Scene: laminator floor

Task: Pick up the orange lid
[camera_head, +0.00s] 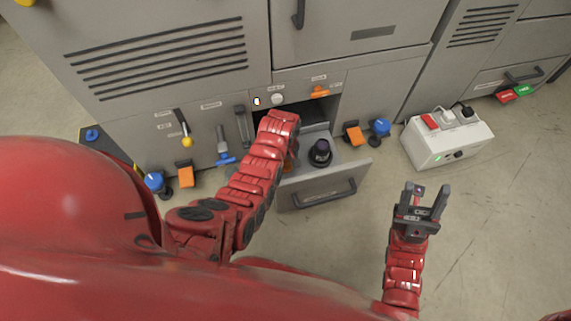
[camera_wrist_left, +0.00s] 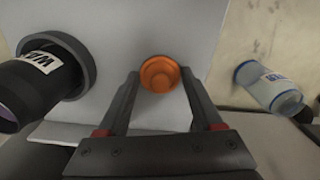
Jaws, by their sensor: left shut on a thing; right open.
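The orange lid (camera_wrist_left: 159,74) is round and sits between the fingertips of my left gripper (camera_wrist_left: 160,88) in the left wrist view. The left gripper is shut on it. In the head view my left arm reaches over the open drawer (camera_head: 318,191) and hides most of the gripper. A small orange patch shows beside the arm there. My right gripper (camera_head: 421,205) is open and empty, above the floor to the right of the drawer.
A dark jar (camera_head: 320,152) stands in the drawer; its labelled side shows in the left wrist view (camera_wrist_left: 38,75). A white box (camera_head: 447,140) with a red switch and plugs stands on the floor at right. Grey cabinets line the back. Floor at lower right is clear.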

